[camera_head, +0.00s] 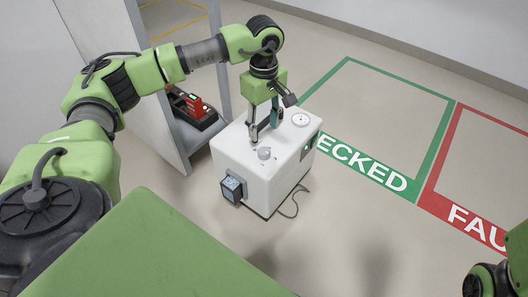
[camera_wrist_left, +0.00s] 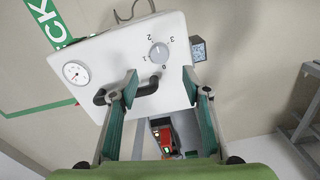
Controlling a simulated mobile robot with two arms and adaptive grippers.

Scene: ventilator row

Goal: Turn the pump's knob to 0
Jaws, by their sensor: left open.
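The pump (camera_head: 240,158) is a white box standing on the floor in the head view; its top panel (camera_wrist_left: 115,55) fills much of the left wrist view. The grey round knob (camera_head: 264,153) sits on the top and also shows in the left wrist view (camera_wrist_left: 159,52), with 1, 2 and 3 printed around it. My right gripper is out of view.
A round gauge (camera_head: 301,120) and a black handle (camera_wrist_left: 140,88) are on the pump's top. A dark block (camera_head: 232,189) sticks out from its side; a cable lies on the floor. A grey shelf (camera_head: 178,150) with a red device (camera_head: 195,106) stands close left. Floor to the right is clear.

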